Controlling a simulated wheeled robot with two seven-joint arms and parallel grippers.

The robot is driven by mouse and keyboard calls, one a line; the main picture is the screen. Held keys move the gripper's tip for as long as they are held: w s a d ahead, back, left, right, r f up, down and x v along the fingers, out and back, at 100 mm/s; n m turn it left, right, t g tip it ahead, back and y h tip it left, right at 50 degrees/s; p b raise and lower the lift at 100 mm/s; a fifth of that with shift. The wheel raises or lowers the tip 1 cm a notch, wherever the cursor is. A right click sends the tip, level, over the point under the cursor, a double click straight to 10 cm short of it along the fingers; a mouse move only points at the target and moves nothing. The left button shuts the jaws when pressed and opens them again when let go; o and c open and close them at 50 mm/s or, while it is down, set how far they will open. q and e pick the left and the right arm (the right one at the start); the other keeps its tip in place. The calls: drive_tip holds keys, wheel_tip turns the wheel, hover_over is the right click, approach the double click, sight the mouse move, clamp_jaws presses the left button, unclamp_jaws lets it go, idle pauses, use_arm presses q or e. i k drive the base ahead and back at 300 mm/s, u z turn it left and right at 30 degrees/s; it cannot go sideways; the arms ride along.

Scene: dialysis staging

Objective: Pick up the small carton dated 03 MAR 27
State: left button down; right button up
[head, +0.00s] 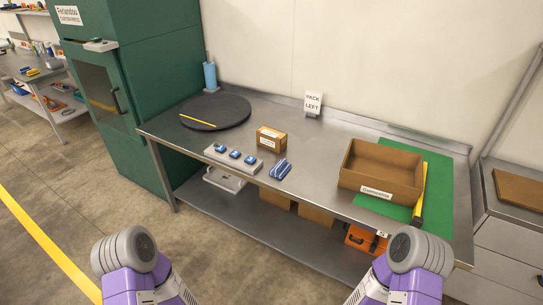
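A small brown carton (270,139) with white labels stands on the steel table (310,180), right of the dark round disc. The print on its labels is too small to read, so I cannot tell its date. Two more brown cartons, one at left (275,198) and one at right (316,215), sit on the shelf under the table, partly hidden by the tabletop. Parts of both my arms show at the bottom edge, short of the table. Neither gripper is in view.
An open cardboard box (372,174) stands on a green mat (433,185) at right. A grey block with blue pieces (233,158) and a blue striped item (281,169) lie before the carton. A dark disc (222,107) is at left. A green cabinet (150,75) borders the table.

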sight(269, 138)
drive_tip(key=u, duration=0.75)
drive_tip(key=i, duration=0.65)
drive_tip(key=u, duration=0.8)
drive_tip(key=i, duration=1.55)
drive_tip(key=z, duration=1.2)
drive_tip(key=i, duration=0.7)
drive_tip(key=z, duration=0.75)
